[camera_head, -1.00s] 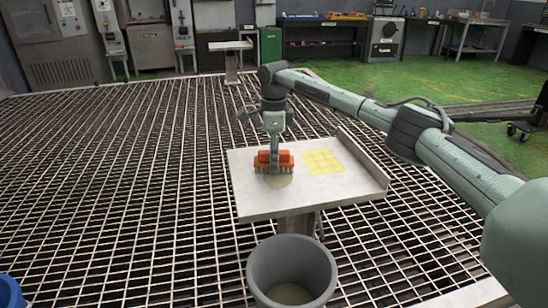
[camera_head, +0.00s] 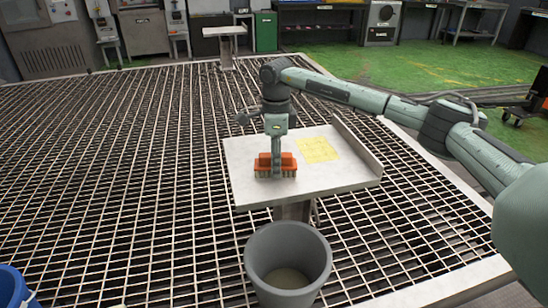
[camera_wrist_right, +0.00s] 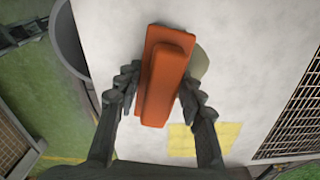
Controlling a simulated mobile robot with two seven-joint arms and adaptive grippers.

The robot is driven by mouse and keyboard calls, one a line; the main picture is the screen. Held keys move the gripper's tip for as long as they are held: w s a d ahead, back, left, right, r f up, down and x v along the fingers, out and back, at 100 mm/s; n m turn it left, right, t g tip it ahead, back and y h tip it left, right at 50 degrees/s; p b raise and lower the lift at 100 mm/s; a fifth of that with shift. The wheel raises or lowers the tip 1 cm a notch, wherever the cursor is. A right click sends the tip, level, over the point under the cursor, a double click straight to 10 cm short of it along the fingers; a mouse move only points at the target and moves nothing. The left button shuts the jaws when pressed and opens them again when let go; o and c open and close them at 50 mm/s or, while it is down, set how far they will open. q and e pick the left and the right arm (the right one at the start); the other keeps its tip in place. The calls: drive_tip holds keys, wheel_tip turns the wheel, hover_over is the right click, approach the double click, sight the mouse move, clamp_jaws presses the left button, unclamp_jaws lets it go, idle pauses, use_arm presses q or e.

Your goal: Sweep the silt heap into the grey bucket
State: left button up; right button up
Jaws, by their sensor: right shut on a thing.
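My right gripper (camera_head: 276,150) is shut on an orange brush (camera_head: 262,166) with dark bristles, held over the pale table (camera_head: 250,195). In the right wrist view the fingers (camera_wrist_right: 158,95) straddle the brush's orange body (camera_wrist_right: 165,75). The silt heap (camera_wrist_right: 201,63) shows there as a small grey-beige patch, partly hidden by the brush, on its side away from the bucket. In the head view the brush hides it. The grey bucket (camera_head: 257,265) stands below the table's front edge, with pale material at its bottom. My left gripper is not in view.
A yellow patch (camera_head: 318,150) marks the table beside the brush. A raised lip (camera_head: 356,148) runs along the table's right side. A blue bucket (camera_head: 12,285) is at the lower left. Open grating (camera_head: 120,170) surrounds the table.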

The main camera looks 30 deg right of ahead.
sight(279, 182)
drive_tip(key=shift+s+a+f, duration=0.1)
drive_tip(key=shift+s+a, duration=0.2)
drive_tip(key=shift+s, duration=0.65)
drive_tip(key=shift+s+a, duration=0.3)
drive_tip(key=shift+s, duration=0.6)
drive_tip(key=shift+r, duration=1.05)
drive_tip(key=shift+w, duration=0.1)
drive_tip(key=w+d, duration=0.1)
drive_tip(key=w, duration=0.2)
drive_tip(key=w+d+b, duration=0.1)
drive_tip(key=w, duration=0.3)
drive_tip(key=w+d, duration=0.1)
drive_tip(key=w, duration=0.2)
drive_tip(key=shift+w+d+f+b, duration=0.1)
drive_tip(key=shift+w+f+b, duration=0.15)
drive_tip(key=shift+f+b, duration=0.15)
drive_tip(key=shift+f, duration=0.55)
